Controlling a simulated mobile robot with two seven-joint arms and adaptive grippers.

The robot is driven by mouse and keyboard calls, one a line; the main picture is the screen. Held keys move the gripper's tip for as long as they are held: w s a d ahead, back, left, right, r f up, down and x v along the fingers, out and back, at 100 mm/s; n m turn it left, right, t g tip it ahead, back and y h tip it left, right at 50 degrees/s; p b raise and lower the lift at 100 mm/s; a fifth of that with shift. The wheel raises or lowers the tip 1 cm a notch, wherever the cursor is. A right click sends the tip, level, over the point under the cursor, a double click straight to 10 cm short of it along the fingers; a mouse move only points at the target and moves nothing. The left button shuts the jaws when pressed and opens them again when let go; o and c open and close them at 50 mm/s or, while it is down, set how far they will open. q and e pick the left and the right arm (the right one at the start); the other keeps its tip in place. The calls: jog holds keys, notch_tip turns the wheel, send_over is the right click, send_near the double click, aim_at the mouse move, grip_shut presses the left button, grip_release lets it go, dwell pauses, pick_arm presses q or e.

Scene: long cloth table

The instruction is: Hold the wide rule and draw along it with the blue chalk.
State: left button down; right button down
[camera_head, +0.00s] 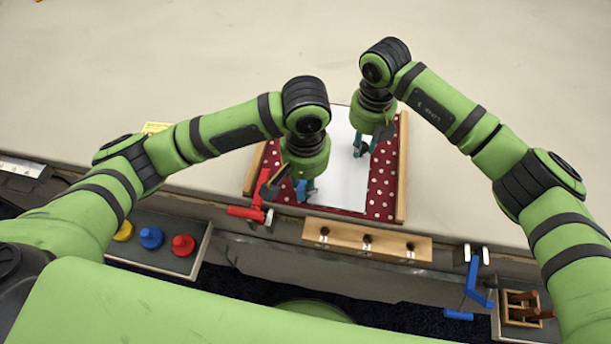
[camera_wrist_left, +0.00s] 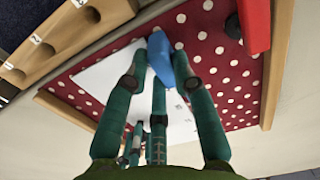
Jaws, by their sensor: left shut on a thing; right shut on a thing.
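A white sheet (camera_head: 337,178) lies on a red dotted board (camera_head: 383,181) with wooden side rails. It also shows in the left wrist view (camera_wrist_left: 98,76). My left gripper (camera_head: 304,191) is over the near left part of the sheet. In the left wrist view its fingers (camera_wrist_left: 160,78) are shut on a blue piece (camera_wrist_left: 160,53), which looks like the blue chalk. Whether its tip touches the sheet is unclear. My right gripper (camera_head: 361,150) is shut, low over the right side of the sheet. What it holds is hidden, and I cannot make out the wide rule.
A red clamp (camera_head: 248,212) grips the table's front edge; a blue clamp (camera_head: 473,288) is at the right. A wooden rack with holes (camera_head: 340,237) sits in front of the board. A tray with coloured knobs (camera_head: 151,238) is lower left.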

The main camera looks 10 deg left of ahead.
pick_arm(q)
jog(key=shift+r, duration=3.55)
pick_arm(e)
jog(key=c, duration=0.9)
grip_release()
jog(key=shift+c, duration=0.2)
notch_tip(320, 180, up, 12)
